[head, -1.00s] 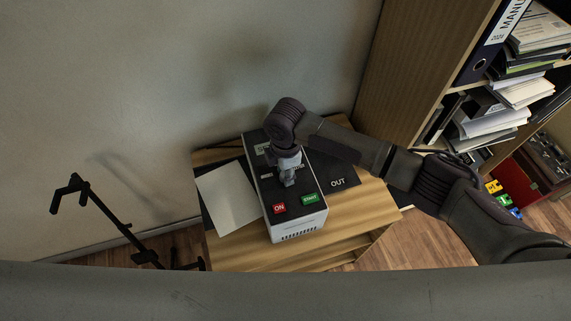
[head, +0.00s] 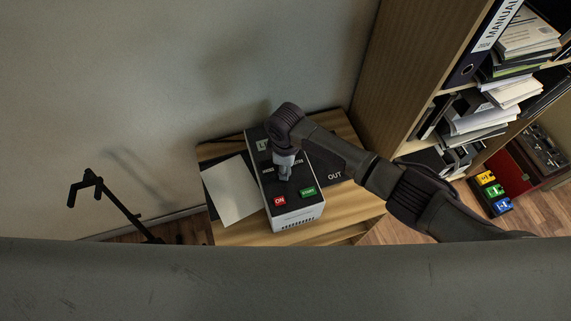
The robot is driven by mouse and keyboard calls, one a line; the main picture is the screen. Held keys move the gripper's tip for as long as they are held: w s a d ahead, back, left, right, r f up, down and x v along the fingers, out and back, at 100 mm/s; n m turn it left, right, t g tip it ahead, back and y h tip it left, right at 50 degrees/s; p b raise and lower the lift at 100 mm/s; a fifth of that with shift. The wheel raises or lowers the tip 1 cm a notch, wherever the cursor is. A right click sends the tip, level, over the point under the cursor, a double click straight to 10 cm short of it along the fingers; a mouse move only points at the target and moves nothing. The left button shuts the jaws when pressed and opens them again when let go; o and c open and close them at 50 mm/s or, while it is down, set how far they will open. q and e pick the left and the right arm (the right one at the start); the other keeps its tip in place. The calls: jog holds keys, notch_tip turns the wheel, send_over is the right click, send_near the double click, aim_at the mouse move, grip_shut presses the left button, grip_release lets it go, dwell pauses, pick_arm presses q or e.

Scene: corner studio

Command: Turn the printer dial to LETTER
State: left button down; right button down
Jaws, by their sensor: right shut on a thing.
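The printer (head: 297,216) is a white box with a dark top panel, standing on a small wooden table. Its top carries a red ON button (head: 280,201), a green button (head: 307,192) and a small label or display (head: 262,145) at the far end, partly covered by my arm. My right gripper (head: 284,176) points down at the middle of the panel and is shut on the printer dial. The dial itself is hidden under the gripper, and its setting cannot be read. My left gripper is not in view.
A white sheet (head: 232,192) lies left of the printer, and a dark OUT tray (head: 334,175) is on its right. The wooden table (head: 345,222) stands by a bookshelf (head: 405,60). A black stand (head: 118,203) is at left.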

dwell(0.4)
jog(key=c, duration=0.8)
grip_release()
jog(key=shift+o, duration=0.2)
notch_tip(320, 180, up, 12)
